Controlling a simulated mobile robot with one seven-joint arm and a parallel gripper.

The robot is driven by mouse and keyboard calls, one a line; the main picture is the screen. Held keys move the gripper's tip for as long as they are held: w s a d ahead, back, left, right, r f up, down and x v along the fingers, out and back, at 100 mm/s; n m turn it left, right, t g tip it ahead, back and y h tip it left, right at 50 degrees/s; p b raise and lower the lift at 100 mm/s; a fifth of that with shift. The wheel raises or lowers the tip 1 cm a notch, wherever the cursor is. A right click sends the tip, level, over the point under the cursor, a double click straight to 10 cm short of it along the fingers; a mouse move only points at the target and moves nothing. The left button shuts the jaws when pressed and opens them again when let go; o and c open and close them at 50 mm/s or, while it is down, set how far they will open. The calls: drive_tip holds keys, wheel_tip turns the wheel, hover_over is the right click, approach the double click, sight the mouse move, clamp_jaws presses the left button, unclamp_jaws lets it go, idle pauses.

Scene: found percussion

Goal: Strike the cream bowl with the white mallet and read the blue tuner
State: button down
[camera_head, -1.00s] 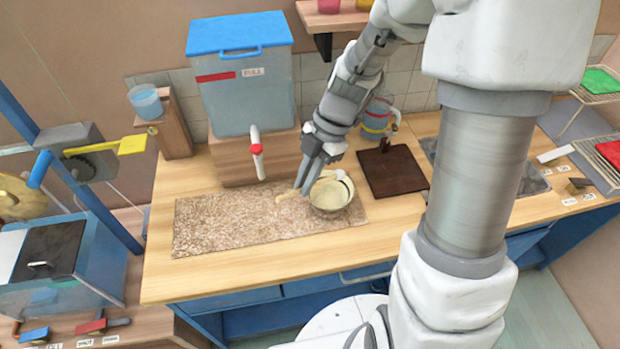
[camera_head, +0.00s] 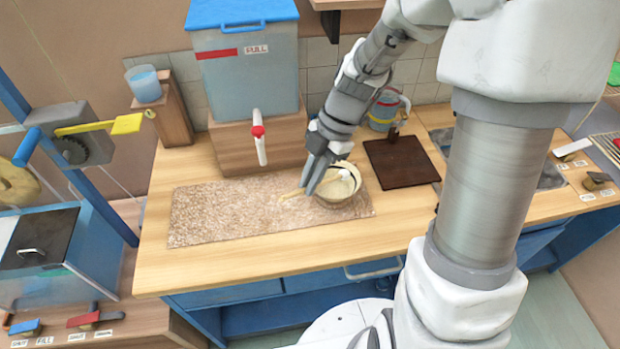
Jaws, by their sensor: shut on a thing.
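The cream bowl (camera_head: 330,201) stands on the right part of a speckled brown mat (camera_head: 225,215) on the wooden counter. My gripper (camera_head: 308,190) points down at the bowl's left side and is shut on the white mallet. The mallet's pale handle end (camera_head: 289,196) sticks out to the left of the fingers. Its white head (camera_head: 344,174) shows over the bowl opening; I cannot tell whether it touches the bowl. The fingers hide the middle of the mallet and part of the bowl's rim. I cannot make out a blue tuner.
The mat's left part is clear.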

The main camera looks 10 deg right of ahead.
idle(0.4)
wheel_tip(320, 180, down, 6)
drive_tip(key=d+f+y+b, duration=0.1)
drive_tip(key=y+b, duration=0.1)
drive_tip(key=b, duration=0.4)
drive_tip(key=shift+g, duration=0.5)
drive_tip(key=r+p, duration=0.1)
drive_tip(key=r, duration=0.1)
drive_tip(key=r+p, duration=0.1)
drive_tip(key=r, duration=0.1)
drive_tip(key=r+p, duration=0.2)
drive_tip(key=r, duration=0.1)
drive_tip(key=shift+w+d+r, duration=0.1)
drive_tip(key=shift+w, duration=0.25)
